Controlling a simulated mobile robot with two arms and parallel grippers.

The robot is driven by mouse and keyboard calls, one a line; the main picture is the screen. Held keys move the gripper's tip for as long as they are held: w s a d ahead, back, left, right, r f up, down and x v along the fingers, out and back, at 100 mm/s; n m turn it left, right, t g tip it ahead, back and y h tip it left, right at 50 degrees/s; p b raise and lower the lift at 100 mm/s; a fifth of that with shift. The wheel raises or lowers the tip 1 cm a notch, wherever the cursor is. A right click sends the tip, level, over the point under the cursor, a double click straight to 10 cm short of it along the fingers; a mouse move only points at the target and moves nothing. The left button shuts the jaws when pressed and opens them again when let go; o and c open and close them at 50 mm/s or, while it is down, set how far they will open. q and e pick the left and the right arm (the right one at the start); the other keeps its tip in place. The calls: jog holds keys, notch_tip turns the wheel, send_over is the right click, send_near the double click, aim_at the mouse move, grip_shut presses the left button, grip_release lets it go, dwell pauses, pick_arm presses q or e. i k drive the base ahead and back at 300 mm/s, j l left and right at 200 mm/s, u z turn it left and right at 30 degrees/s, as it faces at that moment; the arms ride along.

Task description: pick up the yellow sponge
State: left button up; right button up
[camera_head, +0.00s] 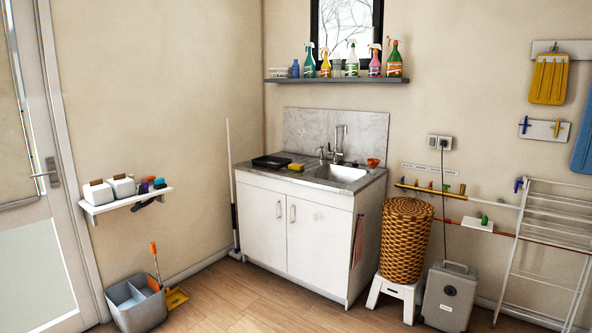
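The yellow sponge (297,167) lies on the left part of the grey sink counter (258,174), between a dark tray and the sink basin. It looks yellow with a darker green side. It is small in view and nothing visibly covers it. Neither of my grippers is in view.
A black tray (271,161) sits left of the sponge, with the faucet (340,140) and basin (340,173) to the right. A wicker basket (407,240) on a white stool stands beside the cabinet (293,228). A grey bucket (136,304) stands front left. The wooden floor before the cabinet is clear.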

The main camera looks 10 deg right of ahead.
aim_at(294, 166)
jog(key=i+j, duration=0.45)
jog(key=i+j+u, duration=0.1)
jog(key=i+j, duration=0.3)
jog(key=i, duration=0.15)
jog(key=i+j, duration=0.4)
jog(key=i, duration=0.15)
jog(key=j+u, duration=0.05)
